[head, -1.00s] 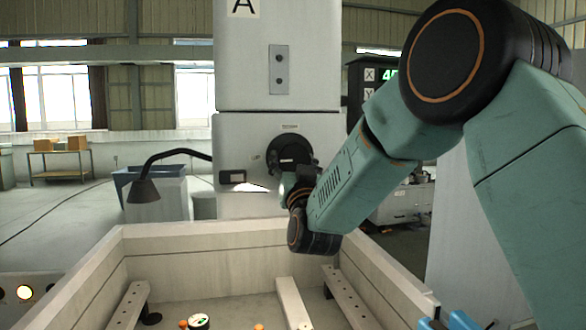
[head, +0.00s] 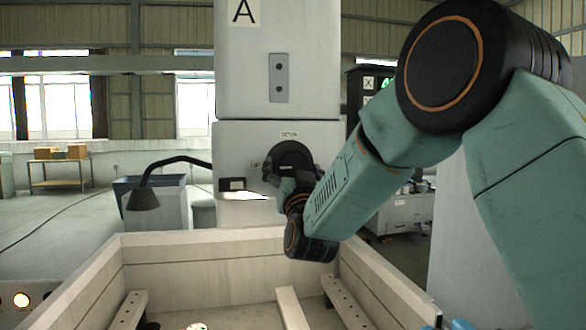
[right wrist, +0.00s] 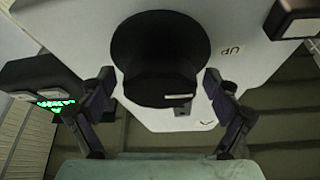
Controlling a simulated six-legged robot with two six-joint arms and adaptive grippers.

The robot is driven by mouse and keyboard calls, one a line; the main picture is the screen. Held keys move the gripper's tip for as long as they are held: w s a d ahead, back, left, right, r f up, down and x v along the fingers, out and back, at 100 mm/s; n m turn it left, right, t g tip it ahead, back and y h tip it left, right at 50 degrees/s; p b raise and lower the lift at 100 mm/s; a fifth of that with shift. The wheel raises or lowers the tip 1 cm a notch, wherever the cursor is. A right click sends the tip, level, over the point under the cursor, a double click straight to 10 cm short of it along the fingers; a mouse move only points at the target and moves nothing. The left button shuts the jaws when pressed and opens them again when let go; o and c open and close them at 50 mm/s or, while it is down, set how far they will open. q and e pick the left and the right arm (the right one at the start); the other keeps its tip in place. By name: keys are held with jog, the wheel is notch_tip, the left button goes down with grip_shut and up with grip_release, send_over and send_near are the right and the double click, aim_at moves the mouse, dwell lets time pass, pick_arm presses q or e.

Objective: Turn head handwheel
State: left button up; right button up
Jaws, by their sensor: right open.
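The head handwheel (head: 292,151) is a round black wheel on the front of the pale machine head (head: 235,140). My right gripper (head: 284,174) is in front of its lower part and hides some of it. In the right wrist view the handwheel (right wrist: 160,45) is a large black knob with a small white mark on its lower face. My right gripper (right wrist: 158,85) is open there, one finger on each side of the knob. I cannot tell whether the fingers touch it. My left gripper is out of view.
A pale open-topped tank (head: 190,247) with slotted rails stands below the head. A black bent lamp (head: 144,195) is left of the head. A dark readout box (head: 368,82) is to the right. An "UP" label (right wrist: 230,51) is beside the knob.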

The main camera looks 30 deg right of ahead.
jog(key=v, duration=1.2)
jog(key=shift+w, duration=0.15)
jog(key=x, duration=1.1)
jog(key=shift+w+d+r, duration=0.15)
jog(key=shift+w+r, duration=0.05)
jog(key=shift+w, duration=0.15)
